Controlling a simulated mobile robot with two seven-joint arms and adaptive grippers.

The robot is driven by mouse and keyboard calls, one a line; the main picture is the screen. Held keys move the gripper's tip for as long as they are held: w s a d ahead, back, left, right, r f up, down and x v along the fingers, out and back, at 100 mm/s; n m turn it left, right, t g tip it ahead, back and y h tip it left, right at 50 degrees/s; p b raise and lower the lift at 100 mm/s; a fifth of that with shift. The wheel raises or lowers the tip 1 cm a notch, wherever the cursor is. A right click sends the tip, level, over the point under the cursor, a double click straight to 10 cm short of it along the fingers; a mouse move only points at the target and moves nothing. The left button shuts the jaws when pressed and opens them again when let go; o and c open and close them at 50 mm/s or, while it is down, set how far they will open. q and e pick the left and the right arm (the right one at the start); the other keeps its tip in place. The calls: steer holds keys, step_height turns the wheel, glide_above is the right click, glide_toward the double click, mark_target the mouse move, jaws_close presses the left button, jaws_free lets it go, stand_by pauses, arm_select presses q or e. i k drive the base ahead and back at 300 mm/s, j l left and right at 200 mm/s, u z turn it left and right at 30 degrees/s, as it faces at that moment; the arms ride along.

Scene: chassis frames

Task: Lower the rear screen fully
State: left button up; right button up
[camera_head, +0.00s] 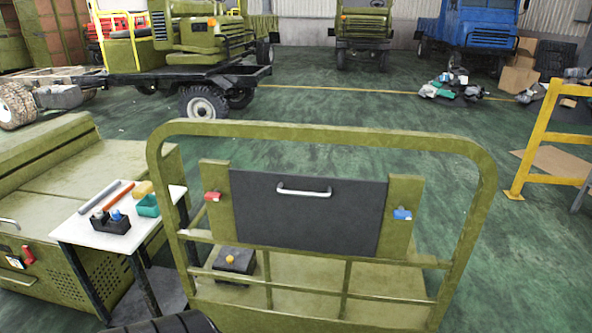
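The rear screen is a dark flat panel (308,222) with a pale metal handle (304,191) near its top edge. It stands upright between two green posts inside a tubular green frame (320,130). Its lower edge is just above the frame's horizontal rail. A red fitting (212,196) is on the left post and a blue fitting (402,214) is on the right post. Neither of my grippers shows in this view.
A small white table (105,236) with tools and a teal box (148,206) stands to the left beside a green vehicle body. A black box (236,262) sits behind the rails. A yellow barrier (537,140) is at right. Green floor lies open beyond the frame.

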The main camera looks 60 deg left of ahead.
mark_target(312, 213)
steer(key=u, duration=1.6)
